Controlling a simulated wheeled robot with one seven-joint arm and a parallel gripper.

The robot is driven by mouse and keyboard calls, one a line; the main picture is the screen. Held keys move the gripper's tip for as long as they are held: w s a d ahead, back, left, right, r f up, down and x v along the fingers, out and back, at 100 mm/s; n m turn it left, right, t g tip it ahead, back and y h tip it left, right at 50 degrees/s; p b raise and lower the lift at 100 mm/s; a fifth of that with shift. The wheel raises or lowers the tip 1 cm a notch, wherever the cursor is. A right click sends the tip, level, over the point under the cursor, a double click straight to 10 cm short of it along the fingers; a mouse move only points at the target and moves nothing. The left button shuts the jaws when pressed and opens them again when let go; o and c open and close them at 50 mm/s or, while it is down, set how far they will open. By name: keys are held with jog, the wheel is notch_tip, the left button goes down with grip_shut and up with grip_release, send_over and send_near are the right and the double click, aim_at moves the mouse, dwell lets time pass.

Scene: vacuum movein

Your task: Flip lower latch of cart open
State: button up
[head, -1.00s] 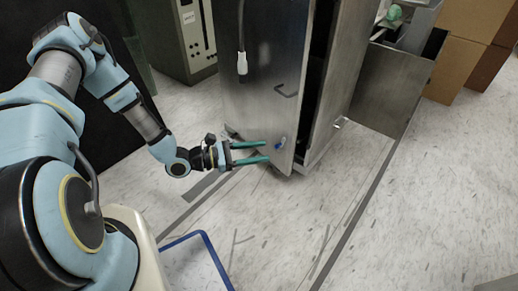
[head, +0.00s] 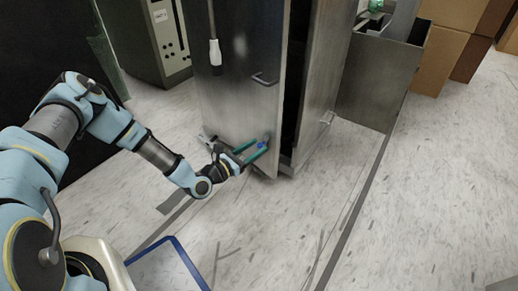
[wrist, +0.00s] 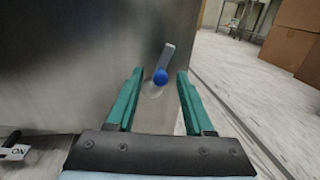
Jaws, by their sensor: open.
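The cart (head: 235,105) is a tall metal cabinet whose door stands slightly ajar, with a dark gap along its right side. Its lower latch, a small metal lever with a blue knob (head: 261,145), sits near the bottom right corner of the door. In the wrist view the blue knob (wrist: 160,76) shows ahead of and between the fingers, with the lever (wrist: 167,56) tilted up and slightly right. My gripper (head: 252,151) is open with teal fingers at the latch. In the wrist view my gripper (wrist: 158,82) has its fingers on both sides of the knob; contact cannot be told.
A handle (head: 265,80) and a hanging white-tipped cord (head: 215,52) are higher on the door. A blue-edged frame (head: 170,262) is near my base. Cardboard boxes (head: 455,45) stand back right. The floor (head: 420,200) at right is clear.

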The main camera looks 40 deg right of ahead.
jog(key=shift+d, duration=0.95)
jog(key=shift+c, duration=0.2)
grip_shut()
jog(key=shift+s, duration=0.1)
dwell(0.5)
